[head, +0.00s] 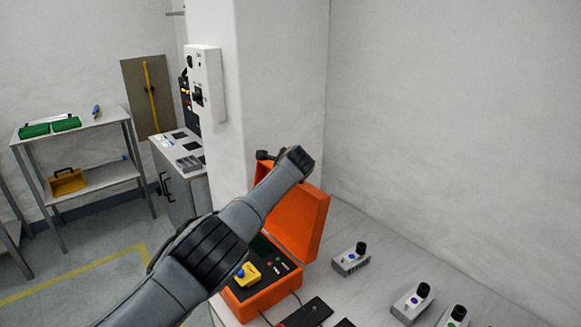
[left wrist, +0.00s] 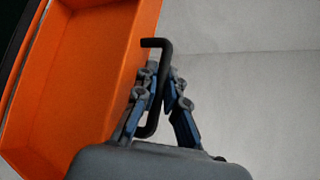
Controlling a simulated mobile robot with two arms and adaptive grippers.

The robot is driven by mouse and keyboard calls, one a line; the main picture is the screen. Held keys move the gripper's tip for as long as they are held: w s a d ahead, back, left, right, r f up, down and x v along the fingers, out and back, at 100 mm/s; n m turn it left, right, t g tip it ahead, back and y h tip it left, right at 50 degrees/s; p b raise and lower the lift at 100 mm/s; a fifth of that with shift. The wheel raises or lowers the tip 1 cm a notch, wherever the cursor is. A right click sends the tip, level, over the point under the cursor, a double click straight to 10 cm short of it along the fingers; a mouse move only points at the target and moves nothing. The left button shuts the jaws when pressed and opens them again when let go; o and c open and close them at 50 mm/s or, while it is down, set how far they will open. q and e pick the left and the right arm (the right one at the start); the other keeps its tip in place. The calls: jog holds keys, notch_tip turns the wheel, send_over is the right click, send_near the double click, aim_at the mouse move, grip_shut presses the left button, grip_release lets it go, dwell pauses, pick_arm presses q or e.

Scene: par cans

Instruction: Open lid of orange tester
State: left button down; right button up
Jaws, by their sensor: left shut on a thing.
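The orange tester (head: 262,290) stands on the worktop with its lid (head: 310,222) raised up and tilted at the back. Its dark panel with a yellow block (head: 246,274) is partly exposed; my left arm covers some of the case and lid. In the left wrist view the lid's orange hollow side (left wrist: 70,85) fills the left. My left gripper (left wrist: 163,85) is shut on a black bent handle (left wrist: 166,55) beside the lid's edge. My right gripper is in neither view.
Grey boxes with black knobs stand on the worktop to the right, one near the lid (head: 351,260) and one further right (head: 412,302). A white pillar (head: 280,90) rises behind the lid. Dark flat pieces (head: 310,312) lie in front of the tester.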

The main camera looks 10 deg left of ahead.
pick_arm(q)
jog(key=c, duration=1.7)
grip_release()
jog(key=shift+s+r, duration=0.1)
jog(key=shift+s, duration=0.05)
jog(key=shift+v, duration=5.9)
